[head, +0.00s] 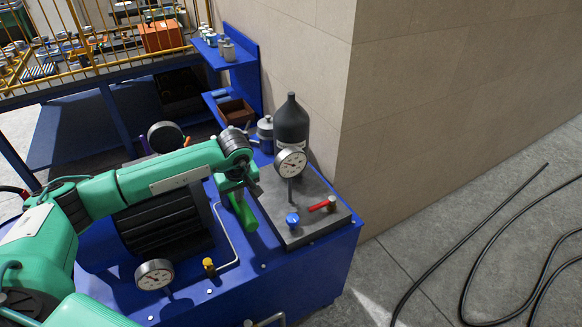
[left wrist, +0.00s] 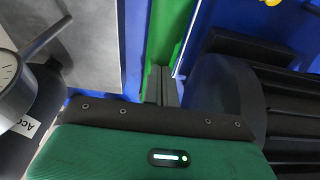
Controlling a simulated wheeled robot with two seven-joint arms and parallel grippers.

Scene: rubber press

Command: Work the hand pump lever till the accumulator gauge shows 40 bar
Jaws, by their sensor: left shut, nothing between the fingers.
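A green bar (head: 243,212), which looks like the hand pump lever, slants beside the grey plate on the blue bench. It also shows in the left wrist view (left wrist: 172,35), running up from the fingertips. My left gripper (head: 249,183) is at the bar's upper end in the head view. Its fingers (left wrist: 160,85) are together with nothing between them; I cannot tell whether they touch the bar. The black accumulator bottle (head: 290,123) stands upright behind the round white gauge (head: 290,162). The gauge's reading is too small to make out. My right gripper is not in view.
A red handle (head: 322,203) and a blue knob (head: 292,221) sit on the grey plate (head: 307,233). A second gauge (head: 154,274) and a yellow-capped fitting (head: 209,265) are at the bench front. A wall stands behind; black hoses (head: 465,240) lie on the floor at right.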

